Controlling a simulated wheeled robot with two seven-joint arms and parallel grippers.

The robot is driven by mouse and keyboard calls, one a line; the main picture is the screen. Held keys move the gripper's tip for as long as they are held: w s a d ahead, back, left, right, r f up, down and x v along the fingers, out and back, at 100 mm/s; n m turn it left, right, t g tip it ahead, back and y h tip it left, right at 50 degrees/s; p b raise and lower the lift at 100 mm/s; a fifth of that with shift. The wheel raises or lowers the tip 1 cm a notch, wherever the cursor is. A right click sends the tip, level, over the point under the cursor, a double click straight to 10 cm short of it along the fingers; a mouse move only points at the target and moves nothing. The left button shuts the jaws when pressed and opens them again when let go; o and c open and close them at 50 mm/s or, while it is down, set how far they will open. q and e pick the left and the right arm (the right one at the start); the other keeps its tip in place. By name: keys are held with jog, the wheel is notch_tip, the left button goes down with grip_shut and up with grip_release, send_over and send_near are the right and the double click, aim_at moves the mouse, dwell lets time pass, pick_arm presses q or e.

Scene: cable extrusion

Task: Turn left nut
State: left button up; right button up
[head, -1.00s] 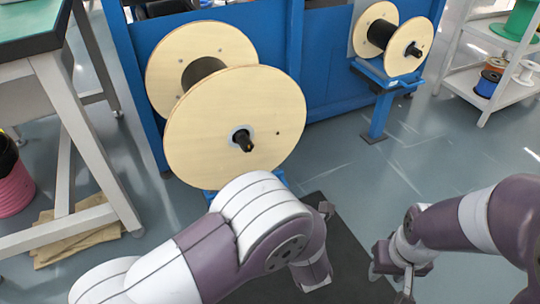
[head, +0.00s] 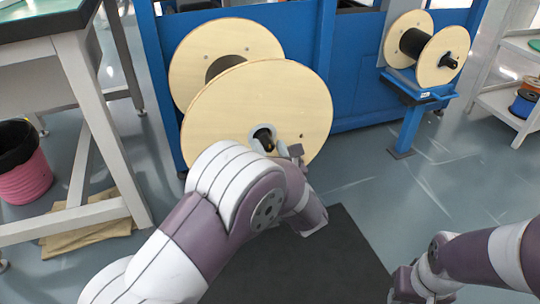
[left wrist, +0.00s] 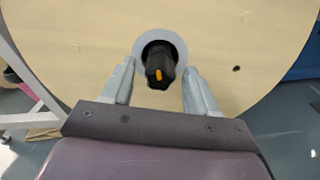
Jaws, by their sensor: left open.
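The left nut (head: 264,140) is a dark knob on the grey hub of the large front wooden reel disc (head: 230,107). In the left wrist view the nut (left wrist: 159,60) is black with an orange mark, inside a grey ring. My left gripper (head: 290,152) is open at the hub. In the wrist view its two fingers (left wrist: 160,70) stand apart on either side of the nut, with a gap on both sides. My right gripper (head: 402,289) is low at the right, partly hidden and cut by the frame edge, so its jaws cannot be made out.
A second, smaller reel (head: 442,55) sits on a blue stand at the right. A blue frame (head: 348,85) stands behind the reels. A workbench (head: 100,208) and a pink bin (head: 27,178) are at the left. A dark mat (head: 300,268) lies on the floor below.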

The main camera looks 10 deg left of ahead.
pick_arm(q)
jog(key=shift+w+a, duration=0.1)
jog(key=shift+w, duration=0.05)
jog(key=c, duration=1)
jog(key=shift+c, duration=0.2)
jog(key=shift+r+m, duration=0.1)
jog(key=shift+m, duration=0.2)
